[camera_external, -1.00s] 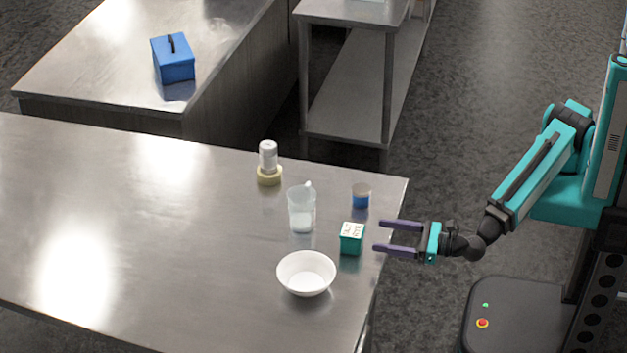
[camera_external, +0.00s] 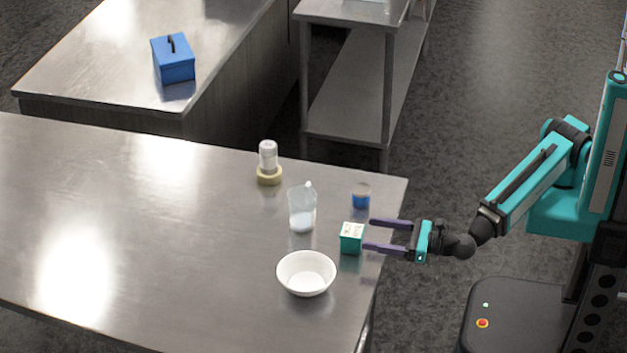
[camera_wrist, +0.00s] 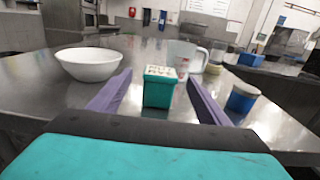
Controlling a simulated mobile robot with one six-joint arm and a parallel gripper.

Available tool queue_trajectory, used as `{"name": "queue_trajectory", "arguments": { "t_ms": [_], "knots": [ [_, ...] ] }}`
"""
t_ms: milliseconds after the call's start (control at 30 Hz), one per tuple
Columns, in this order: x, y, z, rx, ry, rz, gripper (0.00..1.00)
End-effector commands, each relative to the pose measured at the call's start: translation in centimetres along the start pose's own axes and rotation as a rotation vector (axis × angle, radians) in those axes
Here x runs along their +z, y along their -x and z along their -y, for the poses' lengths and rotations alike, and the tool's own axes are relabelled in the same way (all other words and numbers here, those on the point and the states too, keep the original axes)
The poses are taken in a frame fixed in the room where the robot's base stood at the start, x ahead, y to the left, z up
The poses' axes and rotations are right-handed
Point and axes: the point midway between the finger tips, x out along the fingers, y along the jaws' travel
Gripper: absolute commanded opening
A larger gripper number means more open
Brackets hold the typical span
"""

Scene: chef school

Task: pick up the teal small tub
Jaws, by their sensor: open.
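The teal small tub (camera_external: 351,239) is a box-like tub with a pale, marked top, standing upright near the right end of the metal table. In the wrist view the tub (camera_wrist: 160,88) stands ahead, between the two purple fingers in the picture. My gripper (camera_external: 367,234) is open and empty at the table's right edge. Its fingertips are just right of the tub. In the wrist view the gripper (camera_wrist: 160,92) shows both fingers apart, and I cannot tell whether either touches the tub.
A white bowl (camera_external: 306,274) stands in front of the tub, and a clear jug (camera_external: 301,208) stands behind-left. A blue container (camera_external: 361,196) is behind it. A bottle with a yellowish ring (camera_external: 268,163) stands farther back. The table's left part (camera_external: 150,230) is clear.

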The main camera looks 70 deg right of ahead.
Motion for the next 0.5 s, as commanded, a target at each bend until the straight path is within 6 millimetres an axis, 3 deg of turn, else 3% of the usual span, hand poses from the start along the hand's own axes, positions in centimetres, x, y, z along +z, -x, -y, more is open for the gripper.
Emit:
{"name": "queue_trajectory", "arguments": {
  "t_ms": [500],
  "knots": [
    [-0.1, -3.4, 0.0, -0.002, -0.001, 0.0, 0.7]
  ]
}}
